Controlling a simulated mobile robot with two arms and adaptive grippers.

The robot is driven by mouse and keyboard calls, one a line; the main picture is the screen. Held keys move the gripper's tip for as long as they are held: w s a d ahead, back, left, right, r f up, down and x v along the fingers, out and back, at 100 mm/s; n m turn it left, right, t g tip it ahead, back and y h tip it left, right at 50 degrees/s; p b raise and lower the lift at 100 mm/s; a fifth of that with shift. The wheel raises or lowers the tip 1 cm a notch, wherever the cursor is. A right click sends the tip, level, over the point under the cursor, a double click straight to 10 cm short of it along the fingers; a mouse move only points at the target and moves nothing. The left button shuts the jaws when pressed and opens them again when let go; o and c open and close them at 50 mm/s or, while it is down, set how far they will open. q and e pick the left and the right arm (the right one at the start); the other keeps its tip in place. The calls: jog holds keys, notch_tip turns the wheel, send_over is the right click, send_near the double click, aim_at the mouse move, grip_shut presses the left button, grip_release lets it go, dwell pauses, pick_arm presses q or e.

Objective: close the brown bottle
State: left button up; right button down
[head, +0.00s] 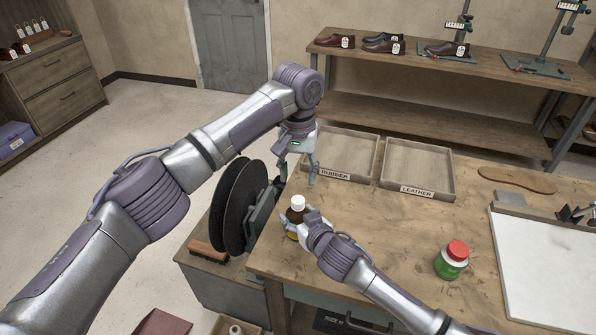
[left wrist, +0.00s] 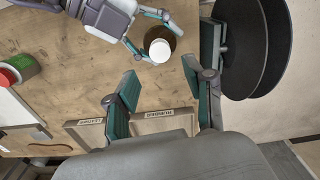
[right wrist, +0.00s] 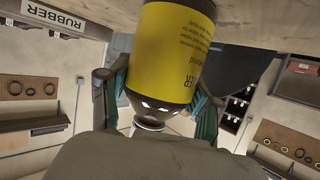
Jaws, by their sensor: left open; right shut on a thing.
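The brown bottle (head: 293,234) stands upright by the bench's left edge, with a white cap (head: 298,203) at its top. In the left wrist view the cap (left wrist: 159,50) shows from above as a white disc; I cannot tell how tight it sits. My right gripper (head: 297,219) is shut around the bottle's sides. In the right wrist view the bottle's yellow label (right wrist: 172,52) appears upside down between the fingers. My left gripper (head: 299,172) is open and empty, above and a little behind the bottle, pointing down.
A rubber tray (head: 340,179) and a leather tray (head: 418,192) lie behind. Black sanding discs (head: 228,205) stand close to the left of the bottle. A green jar with a red lid (head: 452,260) stands to the right. The bench between jar and trays is clear.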

aim_at(298, 200)
pick_arm(q)
jog(key=n, duration=0.3)
jog(key=shift+r, duration=0.1)
jog(key=shift+f, duration=4)
grip_shut()
jog(key=m, duration=1.4)
jog(key=shift+m, duration=0.3)
jog(key=shift+o, duration=0.8)
grip_release()
